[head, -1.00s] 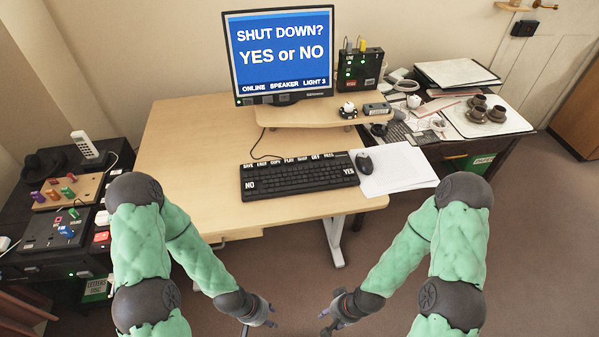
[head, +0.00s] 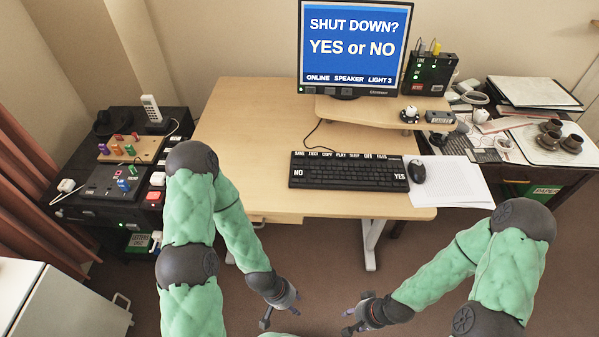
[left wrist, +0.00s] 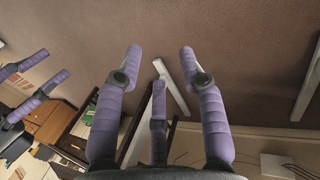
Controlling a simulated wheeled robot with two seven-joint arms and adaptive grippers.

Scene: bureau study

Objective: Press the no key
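The NO key (head: 298,173) is a dark key with white lettering at the left end of the black keyboard (head: 345,178) on the desk. The YES key (head: 400,177) is at the right end. The monitor (head: 355,48) reads "SHUT DOWN? YES or NO". My left gripper (head: 281,312) is low in front of the desk, well apart from the keyboard. In the left wrist view its purple fingers (left wrist: 160,52) are spread and empty, over the floor. My right gripper (head: 349,321) is also low in front of the desk; its fingers look apart and empty.
A mouse (head: 418,171) and papers (head: 452,183) lie right of the keyboard. A monitor shelf (head: 375,110) stands behind it. The desk (head: 240,150) is bare left of the keyboard. A dark side table with switches (head: 105,190) stands at left, a white cabinet (head: 70,310) at lower left.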

